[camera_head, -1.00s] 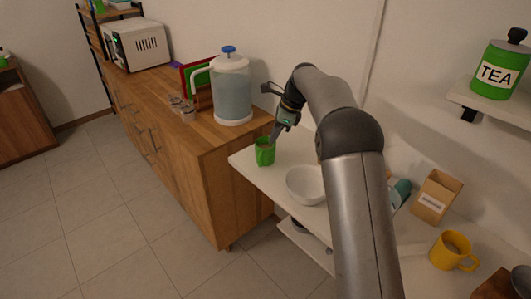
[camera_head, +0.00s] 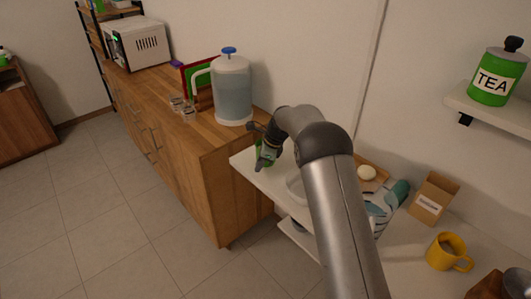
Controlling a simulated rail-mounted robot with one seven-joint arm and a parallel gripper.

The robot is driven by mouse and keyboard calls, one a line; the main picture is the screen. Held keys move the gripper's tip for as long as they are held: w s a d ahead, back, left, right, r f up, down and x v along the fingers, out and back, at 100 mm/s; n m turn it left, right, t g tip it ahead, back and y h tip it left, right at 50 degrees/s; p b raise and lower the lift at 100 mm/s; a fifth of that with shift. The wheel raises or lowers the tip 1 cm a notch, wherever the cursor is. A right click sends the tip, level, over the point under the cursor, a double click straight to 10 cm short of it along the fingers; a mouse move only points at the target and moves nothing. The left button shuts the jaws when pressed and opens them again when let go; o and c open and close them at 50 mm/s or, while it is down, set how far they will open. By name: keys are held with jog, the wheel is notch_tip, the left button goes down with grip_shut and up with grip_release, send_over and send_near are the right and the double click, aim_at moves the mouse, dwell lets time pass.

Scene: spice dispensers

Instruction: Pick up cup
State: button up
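A yellow cup (camera_head: 447,251) stands upright at the lower right, well away from my gripper.
A white bowl (camera_head: 296,188) is partly hidden behind my arm. A water dispenser (camera_head: 232,92) stands on the wooden cabinet (camera_head: 215,140) close to my gripper. A cardboard box (camera_head: 434,198) stands at right. The tea canister (camera_head: 497,75) sits on a wall shelf.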

grip_shut()
jog(key=shift+r, duration=0.15)
